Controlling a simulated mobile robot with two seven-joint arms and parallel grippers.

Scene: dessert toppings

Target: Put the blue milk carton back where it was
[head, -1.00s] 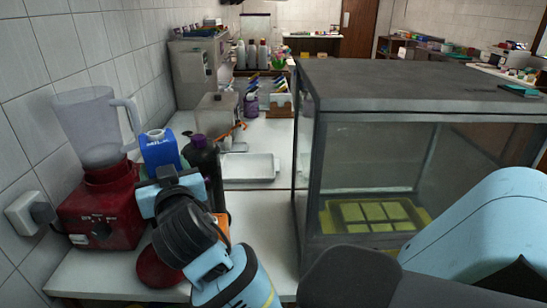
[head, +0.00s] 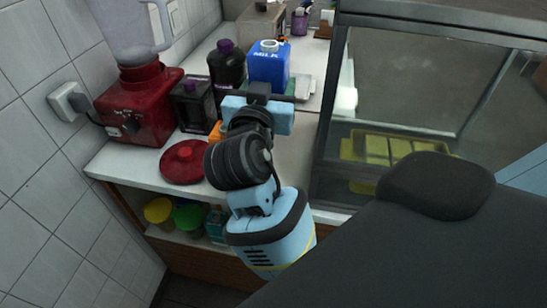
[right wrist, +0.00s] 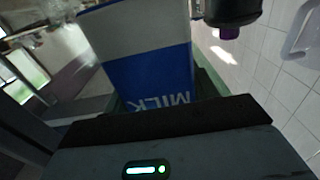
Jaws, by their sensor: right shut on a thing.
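The blue milk carton (head: 268,74), with white MILK lettering and a round opening on top, is upright at the far end of my right gripper (head: 262,96) in the head view. My right gripper is shut on it. The carton's lower part is hidden behind the gripper, so I cannot tell whether it touches the counter. In the right wrist view the blue and white carton (right wrist: 145,70) fills the space between the fingers. My left gripper is not in view.
A black bottle (head: 226,68) stands just left of the carton. A dark carton (head: 193,104), a red blender (head: 140,105) and a round red lid (head: 184,162) are further left. A glass case (head: 420,75) stands close on the right.

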